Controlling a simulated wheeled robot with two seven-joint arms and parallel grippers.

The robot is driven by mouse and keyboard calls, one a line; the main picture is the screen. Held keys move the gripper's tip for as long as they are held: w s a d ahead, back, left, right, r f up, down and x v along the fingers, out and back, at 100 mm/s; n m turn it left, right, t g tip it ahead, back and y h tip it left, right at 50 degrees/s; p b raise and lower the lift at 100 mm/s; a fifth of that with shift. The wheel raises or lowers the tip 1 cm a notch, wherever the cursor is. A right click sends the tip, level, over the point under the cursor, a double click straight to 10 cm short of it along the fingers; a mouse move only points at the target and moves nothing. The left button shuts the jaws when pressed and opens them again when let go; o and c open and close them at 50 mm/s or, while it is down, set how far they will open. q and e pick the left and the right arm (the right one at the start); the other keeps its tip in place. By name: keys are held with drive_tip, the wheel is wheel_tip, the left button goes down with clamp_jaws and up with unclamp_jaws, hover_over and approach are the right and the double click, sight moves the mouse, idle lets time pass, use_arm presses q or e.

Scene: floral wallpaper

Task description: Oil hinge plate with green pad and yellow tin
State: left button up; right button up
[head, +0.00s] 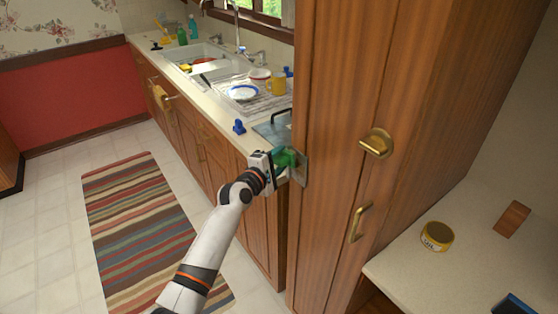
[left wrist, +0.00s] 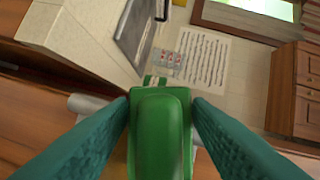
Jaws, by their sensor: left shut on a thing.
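The green pad (head: 290,159) is gripped in my left gripper (head: 279,161) at the edge of the tall wooden cabinet. It fills the space between the teal fingers in the left wrist view (left wrist: 160,135). The grey metal hinge plate (head: 302,150) is on that cabinet edge, right by the pad; whether they touch I cannot tell. In the left wrist view a grey cylinder (left wrist: 95,104) shows behind the pad, partly hidden. The yellow tin (head: 436,238), marked OIL, stands on the counter at the right, away from the gripper. My right gripper is not in view.
The tall cabinet (head: 345,80) with brass knob (head: 376,143) and handle (head: 358,223) stands between my left gripper and the right counter (head: 480,265). A brown block (head: 512,219) lies near the tin. Behind are a sink and dishes. A striped rug (head: 135,225) lies on open floor.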

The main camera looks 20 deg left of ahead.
sight(290, 164)
use_arm(q)
drive_tip(key=shift+s+d+r+p, duration=0.1)
drive_tip(key=shift+s+d+p, duration=0.6)
drive_tip(key=shift+d+p, duration=0.35)
drive_tip(key=shift+s+d+p, duration=0.4)
drive_tip(key=shift+d, duration=0.05)
drive_tip(key=shift+s+d+p, duration=0.7)
drive_tip(key=shift+d+p, duration=0.15)
drive_tip(key=shift+p, duration=0.15)
drive_tip(key=shift+s+d, duration=0.4)
drive_tip(key=shift+d, duration=0.1)
drive_tip(key=shift+a+f, duration=0.1)
drive_tip(key=shift+f, duration=0.1)
drive_tip(key=shift+s+a+p, duration=0.3)
drive_tip(key=shift+s+p, duration=0.05)
drive_tip(key=shift+s+a+p, duration=0.25)
drive_tip(key=shift+s+a, duration=0.55)
drive_tip(key=shift+s, duration=0.2)
drive_tip(key=shift+s+a+p, duration=0.2)
drive_tip(key=shift+s+a, duration=0.55)
drive_tip(key=shift+s, duration=0.25)
